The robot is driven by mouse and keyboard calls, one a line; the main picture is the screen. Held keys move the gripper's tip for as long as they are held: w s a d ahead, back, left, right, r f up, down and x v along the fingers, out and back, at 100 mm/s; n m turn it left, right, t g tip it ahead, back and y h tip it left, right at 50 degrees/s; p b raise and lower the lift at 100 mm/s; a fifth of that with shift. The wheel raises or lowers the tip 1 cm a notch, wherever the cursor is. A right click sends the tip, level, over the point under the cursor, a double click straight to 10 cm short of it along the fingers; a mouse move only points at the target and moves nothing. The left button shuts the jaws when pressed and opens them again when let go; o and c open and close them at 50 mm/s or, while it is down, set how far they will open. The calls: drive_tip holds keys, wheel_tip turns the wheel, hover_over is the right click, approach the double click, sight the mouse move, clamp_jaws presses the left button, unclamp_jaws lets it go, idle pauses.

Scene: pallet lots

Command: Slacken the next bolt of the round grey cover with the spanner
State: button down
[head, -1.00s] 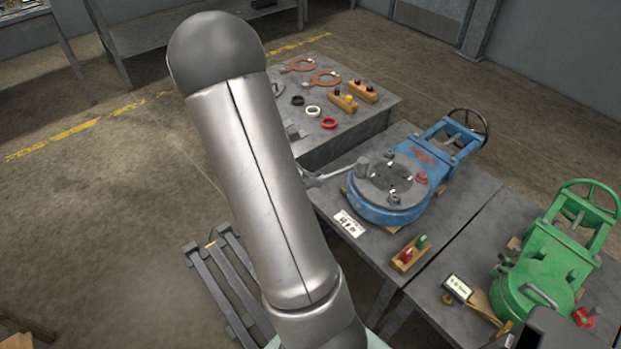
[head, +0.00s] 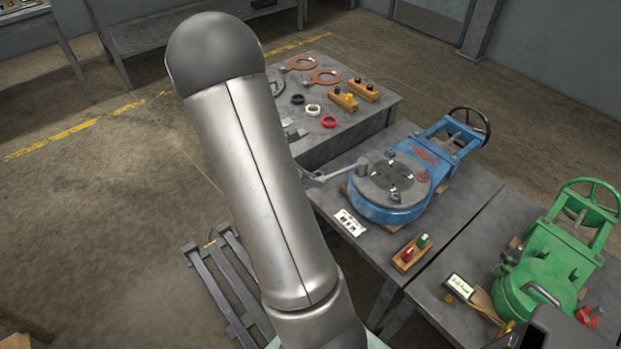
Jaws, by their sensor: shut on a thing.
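The round grey cover (head: 379,183) lies on top of the blue valve body (head: 372,210) on the middle table. Bolt heads stand around its rim: one at the back (head: 390,154), one at the front (head: 395,198), and a red-marked one at the right (head: 422,177). The spanner (head: 338,173) reaches from the left to the cover's left rim. Its head is at the left bolt, but I cannot tell whether it is seated. My gripper (head: 308,180) is mostly hidden behind my arm, shut on the spanner's near end.
A wooden block with red and green pegs (head: 411,254) and a white label card (head: 350,223) lie in front of the valve. A green valve (head: 548,278) stands on the right table. The back table (head: 365,115) holds rings and copper-coloured gaskets. A blue yoke with a handwheel (head: 469,123) rises behind the cover.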

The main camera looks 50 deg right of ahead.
drive_tip(key=shift+f+b, duration=0.65)
drive_tip(key=shift+f, duration=0.15)
drive_tip(key=shift+s, duration=0.1)
drive_tip(key=shift+s+a+r+n+t+b, duration=0.1)
drive_tip(key=shift+s+a+n+t+b, duration=0.1)
drive_tip(key=shift+s+n+b, duration=0.15)
drive_tip(key=shift+s+a+n+t+b, duration=0.1)
drive_tip(key=shift+s+n+t+b, duration=0.15)
drive_tip(key=shift+s+b, duration=0.1)
drive_tip(key=shift+s, duration=0.2)
drive_tip(key=shift+s+a+n+t+h+b, duration=0.1)
drive_tip(key=shift+s+n+t+h+b, duration=0.25)
drive_tip(key=shift+s+n+b, duration=0.35)
drive_tip(key=shift+s+b, duration=0.15)
drive_tip(key=shift+b, duration=0.15)
drive_tip(key=shift+s+a+n+t+b, duration=0.1)
drive_tip(key=shift+s+n+t+b, duration=0.3)
drive_tip(key=shift+s+b, duration=0.2)
drive_tip(key=shift+s, duration=0.1)
